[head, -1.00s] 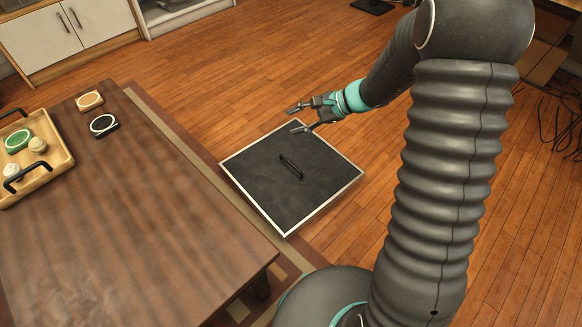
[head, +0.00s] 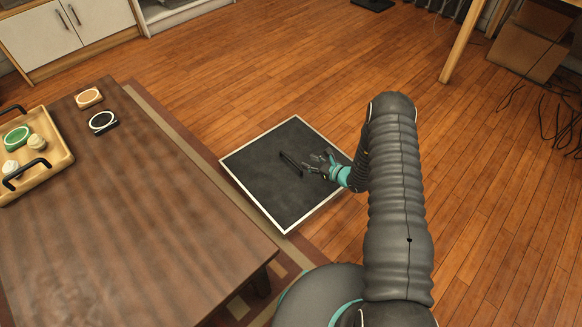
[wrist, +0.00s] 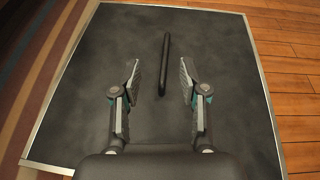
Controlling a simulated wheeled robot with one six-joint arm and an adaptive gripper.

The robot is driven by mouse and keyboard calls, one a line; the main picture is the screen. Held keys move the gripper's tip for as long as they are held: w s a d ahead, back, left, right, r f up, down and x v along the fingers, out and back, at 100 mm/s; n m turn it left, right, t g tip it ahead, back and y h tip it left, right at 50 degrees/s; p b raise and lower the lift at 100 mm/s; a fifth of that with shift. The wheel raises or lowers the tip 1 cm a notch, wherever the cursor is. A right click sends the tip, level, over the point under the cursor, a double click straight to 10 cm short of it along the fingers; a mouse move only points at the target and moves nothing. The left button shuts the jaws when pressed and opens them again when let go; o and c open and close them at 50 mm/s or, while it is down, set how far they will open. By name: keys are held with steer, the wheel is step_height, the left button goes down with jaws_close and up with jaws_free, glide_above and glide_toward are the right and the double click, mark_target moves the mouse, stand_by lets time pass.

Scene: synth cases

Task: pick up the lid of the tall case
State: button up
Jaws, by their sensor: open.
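The tall case's lid (head: 264,160) is a dark grey square panel with a pale metal rim, beside the wooden table. It also fills much of the wrist view (wrist: 95,110). A black bar handle (head: 290,163) stands at its middle. In the wrist view the handle (wrist: 164,65) lies ahead of and partly between the fingers, nearly lengthwise to them. My gripper (head: 318,160) is open and empty, just right of the handle in the head view; it also shows in the wrist view (wrist: 160,78). I cannot tell its exact height above the lid. The case's sides are hidden.
A brown wooden table (head: 120,215) stands left of the lid. On it are a wooden tray (head: 62,160) with small items, an orange-topped block (head: 89,97) and a black block (head: 103,122). Wooden floor (head: 280,70) is clear beyond the lid.

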steer(key=m+h, duration=0.1)
steer(key=m, duration=0.1)
glide_toward(293, 162)
steer(key=shift+s+d+r+t, duration=0.15)
steer(key=shift+s+d, duration=0.4)
steer(key=shift+s, duration=0.05)
steer(key=shift+s+d+r+t, duration=0.15)
steer(key=shift+s+d+r, duration=0.05)
steer(key=shift+s+d, duration=0.4)
steer(key=shift+w+a+f, duration=0.1)
steer(key=shift+w+f, duration=0.1)
steer(key=shift+f, duration=0.05)
steer(key=x, duration=0.7)
steer(key=shift+w+a+f, duration=0.15)
steer(key=shift+w+a, duration=0.1)
steer(key=shift+w, duration=0.05)
steer(key=shift+b+x, duration=0.3)
steer(key=shift+x, duration=2.35)
steer(key=shift+s+a, duration=0.15)
steer(key=shift+a, duration=0.05)
jaws_close()
steer(key=shift+r, duration=0.25)
